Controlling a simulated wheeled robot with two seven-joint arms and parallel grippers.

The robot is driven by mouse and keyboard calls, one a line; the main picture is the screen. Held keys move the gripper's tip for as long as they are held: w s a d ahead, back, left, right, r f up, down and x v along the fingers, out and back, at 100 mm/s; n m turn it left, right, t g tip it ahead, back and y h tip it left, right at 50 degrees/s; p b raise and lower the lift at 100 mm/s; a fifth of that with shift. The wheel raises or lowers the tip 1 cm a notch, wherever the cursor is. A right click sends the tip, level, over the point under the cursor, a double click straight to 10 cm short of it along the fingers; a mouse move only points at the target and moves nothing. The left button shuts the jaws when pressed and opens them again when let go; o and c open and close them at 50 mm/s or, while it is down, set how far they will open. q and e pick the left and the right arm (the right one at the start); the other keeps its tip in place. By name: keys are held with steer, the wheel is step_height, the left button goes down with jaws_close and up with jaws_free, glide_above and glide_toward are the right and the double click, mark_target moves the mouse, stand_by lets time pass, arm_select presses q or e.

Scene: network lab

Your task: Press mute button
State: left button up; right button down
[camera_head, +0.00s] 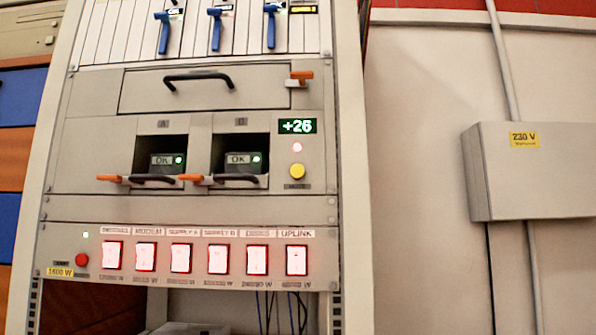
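The mute button (297,171) is a round yellow button on the right of the middle rack panel. A small dark label (296,187) sits just below it. A lit pinkish-red lamp (297,147) is above the button, and a green display (297,126) reading "+26" is above that. Neither of my grippers shows in the head view, and nothing covers the button.
Two bays (240,155) marked A and B, with dark handles and orange levers, lie left of the button. Several lit red switches (181,258) and a red button (82,260) line the lower panel. A grey 230 V box (535,180) hangs on the right wall.

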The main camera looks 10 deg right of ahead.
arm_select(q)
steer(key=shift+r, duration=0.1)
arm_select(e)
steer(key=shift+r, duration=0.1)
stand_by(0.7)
